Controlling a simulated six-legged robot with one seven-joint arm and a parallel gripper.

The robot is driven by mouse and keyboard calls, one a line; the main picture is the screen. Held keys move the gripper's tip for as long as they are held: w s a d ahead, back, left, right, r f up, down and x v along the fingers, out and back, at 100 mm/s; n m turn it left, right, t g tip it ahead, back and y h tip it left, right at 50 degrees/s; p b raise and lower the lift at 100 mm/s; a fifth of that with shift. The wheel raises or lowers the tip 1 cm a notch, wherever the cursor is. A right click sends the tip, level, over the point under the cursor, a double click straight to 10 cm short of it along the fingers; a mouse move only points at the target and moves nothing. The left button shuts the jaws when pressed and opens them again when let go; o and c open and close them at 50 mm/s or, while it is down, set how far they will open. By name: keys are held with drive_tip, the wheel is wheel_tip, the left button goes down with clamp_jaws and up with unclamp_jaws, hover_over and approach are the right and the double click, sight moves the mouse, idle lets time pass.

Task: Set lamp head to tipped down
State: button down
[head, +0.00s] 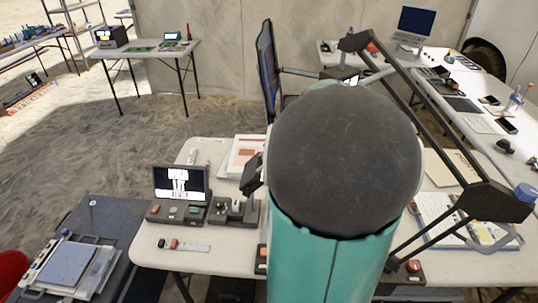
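A dark articulated lamp arm (425,115) made of thin parallel bars rises on the right in the head view. Its elbow block (490,201) is at the right, and its upper joint block (355,42) is at the top. The lower bars run down left towards a dark base with a red knob (413,266). I cannot make out the lamp head clearly; my large grey and teal arm link covers the centre and may hide it. I cannot tell its tilt. My gripper does not show clearly, so I cannot see whether it is open.
The white table (215,255) holds a small screen (180,183), a switch panel (234,211) and an open binder (450,215). Another table (160,47) and a chair (266,65) stand behind. Sandy floor (130,135) is clear at left.

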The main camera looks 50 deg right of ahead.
drive_tip(key=shift+f, duration=0.15)
idle(0.4)
drive_tip(key=c, duration=1.5)
unclamp_jaws()
drive_tip(key=v, duration=0.7)
drive_tip(key=shift+s+r, duration=0.2)
drive_tip(key=shift+r, duration=0.05)
